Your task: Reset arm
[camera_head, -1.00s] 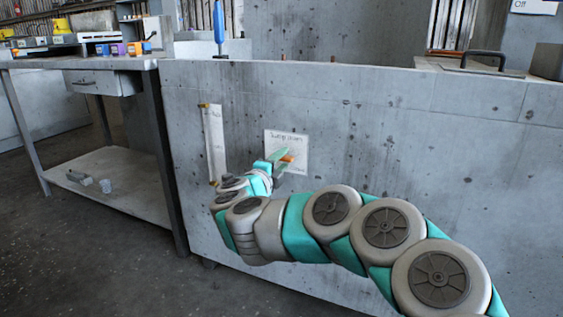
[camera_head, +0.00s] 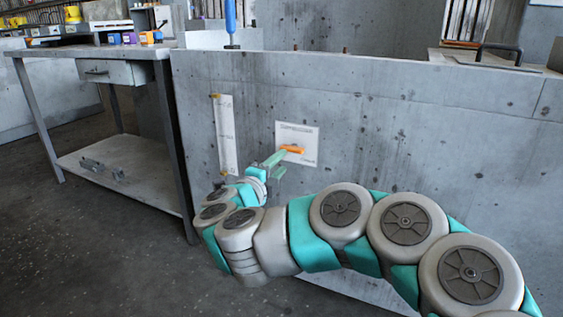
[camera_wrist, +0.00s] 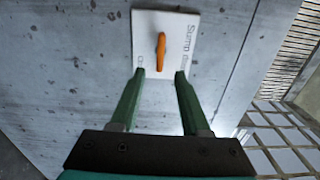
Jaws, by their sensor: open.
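My gripper (camera_head: 276,165) is open and empty in front of the concrete wall, with my arm stretched across the lower right. In the wrist view its two green fingers (camera_wrist: 160,74) are apart, with bare space between them. An orange handle (camera_head: 292,149) sits on a white label plate (camera_head: 310,134) on the wall. In the wrist view the handle (camera_wrist: 160,52) lies just beyond the fingertips, apart from them.
A tall white strip (camera_head: 227,135) is fixed to the concrete wall (camera_head: 400,130) left of the plate. A metal workbench (camera_head: 115,50) with a drawer and lower shelf stands at left. A blue-handled tool (camera_head: 230,20) stands on the wall's top. The dark floor (camera_head: 90,250) at lower left is clear.

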